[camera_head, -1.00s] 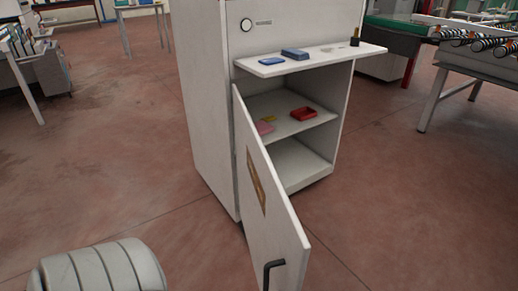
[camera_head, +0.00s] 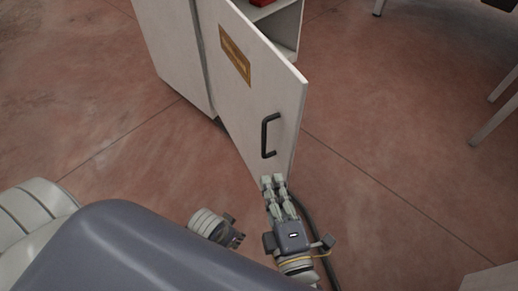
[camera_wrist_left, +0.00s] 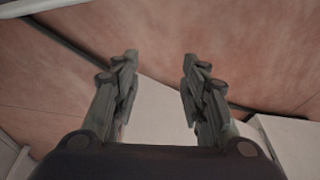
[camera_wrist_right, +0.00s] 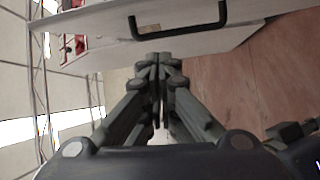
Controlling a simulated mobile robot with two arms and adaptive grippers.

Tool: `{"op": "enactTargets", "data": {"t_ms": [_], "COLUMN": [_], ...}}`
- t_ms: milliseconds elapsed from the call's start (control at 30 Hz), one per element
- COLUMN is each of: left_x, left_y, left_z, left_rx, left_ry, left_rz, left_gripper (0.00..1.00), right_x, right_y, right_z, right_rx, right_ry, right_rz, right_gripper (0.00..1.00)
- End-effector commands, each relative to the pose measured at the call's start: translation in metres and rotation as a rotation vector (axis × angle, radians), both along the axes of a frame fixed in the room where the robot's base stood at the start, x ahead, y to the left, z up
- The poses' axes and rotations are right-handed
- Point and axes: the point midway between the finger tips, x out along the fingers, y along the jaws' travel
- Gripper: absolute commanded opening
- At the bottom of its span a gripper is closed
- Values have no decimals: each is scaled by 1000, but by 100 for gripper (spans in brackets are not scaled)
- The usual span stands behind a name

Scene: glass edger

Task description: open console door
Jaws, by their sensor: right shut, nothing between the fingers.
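The white console door (camera_head: 235,110) stands swung open from the cabinet, with a brown label and a black bar handle (camera_head: 264,136) near its free edge. My right gripper (camera_head: 272,180) is shut and empty, close to the door's lower free corner and below the handle in the picture. In the right wrist view the handle (camera_wrist_right: 178,33) lies beyond the closed fingertips (camera_wrist_right: 157,58), apart from them. My left gripper (camera_head: 240,238) is lower and to the left. Its fingers are spread with nothing between them in the left wrist view (camera_wrist_left: 160,65).
The white console cabinet (camera_head: 170,50) stands behind the door, with a red tray (camera_head: 262,3) on its inner shelf. Grey legs of other equipment (camera_head: 495,118) stand at the right. The reddish floor (camera_head: 400,150) right of the door is clear.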

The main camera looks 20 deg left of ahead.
Motion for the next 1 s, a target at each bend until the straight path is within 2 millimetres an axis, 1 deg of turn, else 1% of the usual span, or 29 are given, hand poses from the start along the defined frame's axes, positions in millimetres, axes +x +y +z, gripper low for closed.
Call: {"op": "enactTargets", "data": {"t_ms": [67, 167, 333, 467, 767, 833, 1000], "left_x": [1, 1, 1, 1, 1, 1, 0], "left_y": [0, 0, 0, 0, 1, 1, 1], "left_z": [3, 5, 8, 13, 44, 46, 49], "left_rx": [-1, 0, 0, -1, -1, -1, -1], "left_ry": [-3, -4, -6, -8, -26, -25, -25], "left_rz": [0, 0, 1, 1, 4, 4, 4], "left_gripper": [40, 40, 40, 40, 40, 40, 40], "right_x": [-1, 1, 14, 33, 83, 92, 106], "right_y": [2, 4, 13, 27, 63, 52, 40], "right_z": [1, 2, 3, 3, 3, 2, 2], "right_rx": [-48, -76, -78, -76, -75, -82, -79], "right_ry": [-41, -65, -70, -70, -68, -69, -67], "right_rz": [-7, -10, -10, -11, -10, -10, -9], "right_gripper": [0, 0, 0, 0, 0, 0, 0]}}
